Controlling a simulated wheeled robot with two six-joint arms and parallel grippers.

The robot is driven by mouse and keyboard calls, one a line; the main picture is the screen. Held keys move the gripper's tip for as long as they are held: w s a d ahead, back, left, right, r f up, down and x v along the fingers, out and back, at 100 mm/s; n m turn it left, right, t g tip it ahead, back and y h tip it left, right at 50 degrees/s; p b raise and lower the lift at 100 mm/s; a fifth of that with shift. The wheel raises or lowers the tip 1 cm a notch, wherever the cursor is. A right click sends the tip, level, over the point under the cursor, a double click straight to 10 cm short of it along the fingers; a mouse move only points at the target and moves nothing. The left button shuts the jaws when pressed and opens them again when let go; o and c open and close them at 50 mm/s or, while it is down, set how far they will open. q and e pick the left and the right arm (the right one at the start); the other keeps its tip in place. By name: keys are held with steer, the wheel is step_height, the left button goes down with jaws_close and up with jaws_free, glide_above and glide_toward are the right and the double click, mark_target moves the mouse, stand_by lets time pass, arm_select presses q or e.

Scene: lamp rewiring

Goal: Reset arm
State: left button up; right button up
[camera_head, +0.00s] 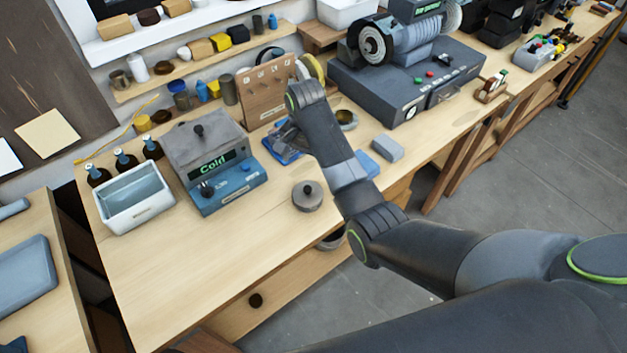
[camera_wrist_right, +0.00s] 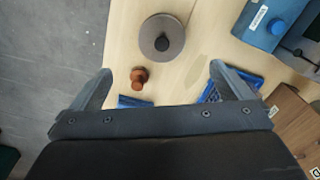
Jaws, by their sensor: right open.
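My right arm reaches in from the right over the workbench in the head view, with its gripper (camera_head: 288,135) pointing down beside a blue tray (camera_head: 272,152), partly hidden by the arm. In the right wrist view the two fingers of this gripper (camera_wrist_right: 160,72) stand wide apart. A small copper-brown knobbed piece (camera_wrist_right: 139,77) shows between them on or above the bench; I cannot tell its height, and nothing is gripped. A round grey disc with a dark knob (camera_wrist_right: 162,38) lies beyond the fingers; it also shows in the head view (camera_head: 308,196). My left gripper is in neither view.
A blue-based unit reading "Cold" (camera_head: 222,190) and a white bin (camera_head: 133,205) stand to the left. A wooden pegboard (camera_head: 262,95) stands behind the gripper. A grinder on a dark base (camera_head: 400,85) is at the back right. The front left bench surface is clear.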

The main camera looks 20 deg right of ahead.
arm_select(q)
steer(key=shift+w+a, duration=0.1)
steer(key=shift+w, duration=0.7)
arm_select(e)
steer(key=shift+w+r, duration=0.3)
steer(key=shift+r, duration=0.25)
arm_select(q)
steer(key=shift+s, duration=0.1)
